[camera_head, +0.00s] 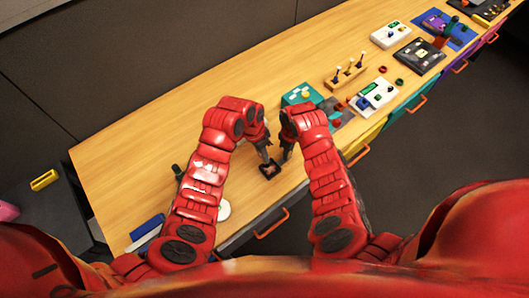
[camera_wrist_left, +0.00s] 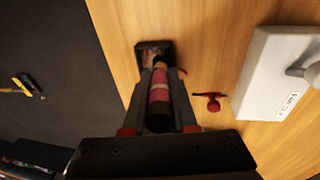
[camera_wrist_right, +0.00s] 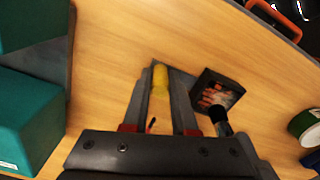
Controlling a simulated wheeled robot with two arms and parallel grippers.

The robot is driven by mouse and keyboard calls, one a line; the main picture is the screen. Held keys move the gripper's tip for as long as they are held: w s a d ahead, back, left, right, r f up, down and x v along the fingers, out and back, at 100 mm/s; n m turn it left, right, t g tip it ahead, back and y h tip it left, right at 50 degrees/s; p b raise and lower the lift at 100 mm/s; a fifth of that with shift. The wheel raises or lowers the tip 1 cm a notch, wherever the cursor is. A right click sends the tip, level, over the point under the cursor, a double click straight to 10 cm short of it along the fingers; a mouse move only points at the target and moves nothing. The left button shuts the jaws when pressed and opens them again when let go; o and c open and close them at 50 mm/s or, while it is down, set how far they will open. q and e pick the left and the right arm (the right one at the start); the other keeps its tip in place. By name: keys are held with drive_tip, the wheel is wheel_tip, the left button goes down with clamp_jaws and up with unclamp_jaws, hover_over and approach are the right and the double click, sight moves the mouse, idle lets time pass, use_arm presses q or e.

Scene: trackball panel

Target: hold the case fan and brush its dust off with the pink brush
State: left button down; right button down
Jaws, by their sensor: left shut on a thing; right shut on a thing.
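The case fan (camera_head: 270,169) is a small dark square frame near the table's front edge, in front of my grippers. It shows reddish inside in the right wrist view (camera_wrist_right: 218,95). My right gripper (camera_head: 287,153) is shut at the fan's side, with a yellow piece (camera_wrist_right: 160,79) between its fingertips; how this joins the fan is unclear. My left gripper (camera_head: 265,150) is shut on the pink brush (camera_wrist_left: 159,93), whose far end overlaps the fan (camera_wrist_left: 153,48) in the left wrist view. Whether the bristles touch it, and any dust, I cannot tell.
A teal box (camera_head: 302,95) and a wooden stand with pegs (camera_head: 345,76) lie behind my right gripper. A white device (camera_wrist_left: 280,75) and a red part (camera_wrist_left: 210,101) show in the left wrist view. The table's back left is clear.

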use_arm(q)
drive_tip(key=shift+s+a, duration=0.15)
drive_tip(key=shift+a, duration=0.25)
drive_tip(key=shift+s+d, duration=0.1)
drive_tip(key=shift+d, duration=0.05)
drive_tip(key=shift+s+d, duration=0.3)
drive_tip(key=shift+s, duration=0.15)
drive_tip(key=shift+s, duration=0.1)
drive_tip(key=shift+s+d, duration=0.25)
drive_tip(key=shift+s, duration=0.2)
drive_tip(key=shift+w+d, duration=0.1)
drive_tip(key=shift+w, duration=0.05)
